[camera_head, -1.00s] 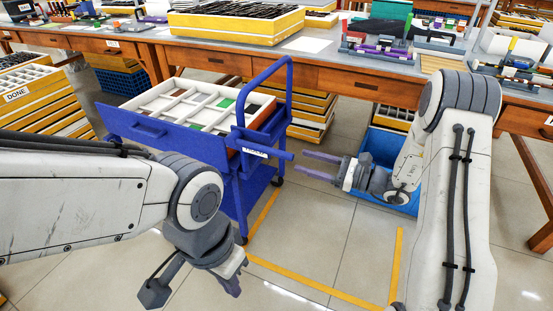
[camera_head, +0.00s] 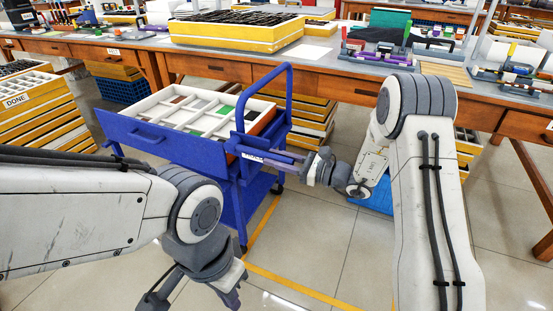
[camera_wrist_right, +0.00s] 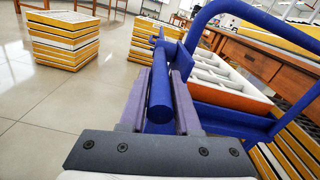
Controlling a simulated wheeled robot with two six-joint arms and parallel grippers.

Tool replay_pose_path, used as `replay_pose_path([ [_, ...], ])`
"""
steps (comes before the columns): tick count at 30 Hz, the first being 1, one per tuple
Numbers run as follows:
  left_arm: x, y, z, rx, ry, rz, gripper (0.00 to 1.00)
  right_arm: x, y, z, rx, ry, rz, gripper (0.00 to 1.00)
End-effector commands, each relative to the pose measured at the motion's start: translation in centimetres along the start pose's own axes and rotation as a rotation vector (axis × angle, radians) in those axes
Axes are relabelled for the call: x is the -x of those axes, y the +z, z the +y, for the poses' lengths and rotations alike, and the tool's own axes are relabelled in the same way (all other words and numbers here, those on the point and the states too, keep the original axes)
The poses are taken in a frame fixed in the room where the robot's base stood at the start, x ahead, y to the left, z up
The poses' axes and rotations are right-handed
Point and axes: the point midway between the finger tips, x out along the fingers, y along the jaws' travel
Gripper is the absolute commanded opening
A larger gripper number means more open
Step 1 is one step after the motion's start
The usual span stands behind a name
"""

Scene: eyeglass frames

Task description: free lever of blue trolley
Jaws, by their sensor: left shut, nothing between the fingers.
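The blue trolley (camera_head: 150,138) stands left of centre in the head view, with its handle frame (camera_head: 290,92) at its right end. Its lever, a blue round bar (camera_wrist_right: 160,88), runs between the two purple fingers of my right gripper (camera_wrist_right: 160,82) in the right wrist view. These fingers are apart, one on each side of the bar, with a narrow gap visible. In the head view my right gripper (camera_head: 270,157) reaches left to the trolley's near right corner and partly hides the lever. My left gripper (camera_head: 230,295) is shut and empty, pointing down in front of the trolley.
A white compartment tray (camera_head: 197,115) lies on the trolley. Yellow floor tape (camera_head: 300,287) marks the tiles beside it. A wooden workbench (camera_head: 335,77) runs behind, with stacked yellow trays under it. A blue crate (camera_head: 375,198) sits behind my right arm. A tray stack (camera_head: 30,110) stands at left.

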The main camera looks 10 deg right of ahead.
Motion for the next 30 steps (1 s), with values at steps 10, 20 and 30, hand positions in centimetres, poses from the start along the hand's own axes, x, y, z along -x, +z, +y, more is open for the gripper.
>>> replay_pose_path([
  [10,0.0,0.0,0.0,0.0,0.0,0.0,0.0,0.08,-0.02,-0.01,0.0,0.0,0.0,0.0],
  [20,0.0,0.0,0.0,0.0,0.0,0.0,0.0,0.12,-0.03,-0.01,0.0,-0.001,0.001,0.0],
  [30,0.0,0.0,0.0,0.0,0.0,0.0,0.0,0.14,-0.06,-0.01,-0.001,-0.001,0.001,0.0],
])
